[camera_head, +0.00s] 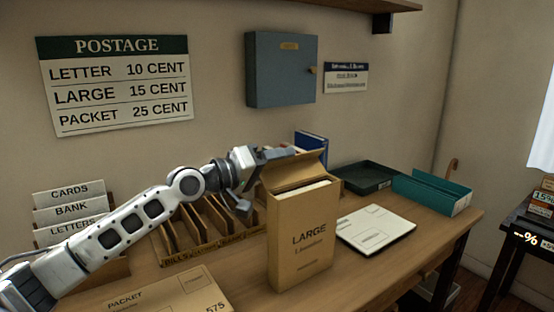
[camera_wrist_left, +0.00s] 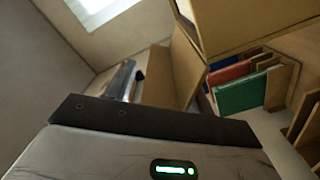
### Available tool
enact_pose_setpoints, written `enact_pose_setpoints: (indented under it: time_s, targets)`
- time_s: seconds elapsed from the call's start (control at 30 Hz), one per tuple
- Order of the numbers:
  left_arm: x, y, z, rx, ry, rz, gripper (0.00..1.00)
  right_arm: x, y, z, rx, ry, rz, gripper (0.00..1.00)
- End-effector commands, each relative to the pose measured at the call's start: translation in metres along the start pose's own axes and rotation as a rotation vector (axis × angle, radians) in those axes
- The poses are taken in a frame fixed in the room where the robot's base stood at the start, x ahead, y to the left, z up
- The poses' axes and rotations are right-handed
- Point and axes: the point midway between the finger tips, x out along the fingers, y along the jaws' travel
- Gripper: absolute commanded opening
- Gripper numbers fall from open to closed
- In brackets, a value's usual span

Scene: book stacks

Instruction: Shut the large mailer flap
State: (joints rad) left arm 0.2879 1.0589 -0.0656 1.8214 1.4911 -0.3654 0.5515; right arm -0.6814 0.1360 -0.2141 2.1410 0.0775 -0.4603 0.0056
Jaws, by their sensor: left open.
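The large mailer (camera_head: 305,240) is a tan upright box marked LARGE, standing on the desk. Its flap (camera_head: 295,172) is raised along the back edge of the opening, and pale contents show in the mouth. My left gripper (camera_head: 258,181) is open at the left of the mailer's top, with one finger near the upper edge of the flap. I cannot tell whether it touches. In the left wrist view, the dark gripper edge (camera_wrist_left: 150,120) is in front and tan cardboard of the mailer (camera_wrist_left: 250,22) shows above. My right gripper is out of view.
A wooden sorter (camera_head: 205,235) stands left of the mailer, with a labelled card rack (camera_head: 70,215) farther left. A packet (camera_head: 165,295) lies in front. A white parcel (camera_head: 375,228), black tray (camera_head: 362,177) and teal tray (camera_head: 435,192) are to the right.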

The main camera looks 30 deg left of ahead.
Motion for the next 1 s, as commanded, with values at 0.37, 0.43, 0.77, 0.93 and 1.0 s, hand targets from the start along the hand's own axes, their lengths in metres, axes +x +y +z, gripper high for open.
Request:
enact_pose_setpoints:
  time_s: [0.37, 0.43, 0.77, 0.93, 1.0]
  targets:
    - [0.0012, -0.0002, 0.0005, 0.001, -0.001, 0.000, 0.28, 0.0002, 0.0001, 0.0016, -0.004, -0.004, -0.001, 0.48]
    - [0.0012, -0.0001, 0.0004, 0.001, -0.001, 0.000, 0.11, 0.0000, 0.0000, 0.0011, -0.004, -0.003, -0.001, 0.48]
    - [0.0011, 0.0014, 0.0012, 0.036, -0.001, 0.000, 0.11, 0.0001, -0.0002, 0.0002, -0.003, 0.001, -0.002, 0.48]
    - [0.0012, 0.0054, 0.0035, 0.122, -0.002, 0.001, 0.11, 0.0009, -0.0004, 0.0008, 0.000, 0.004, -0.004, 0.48]
    - [0.0012, 0.0076, 0.0048, 0.171, -0.002, 0.001, 0.11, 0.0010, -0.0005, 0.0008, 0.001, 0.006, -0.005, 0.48]
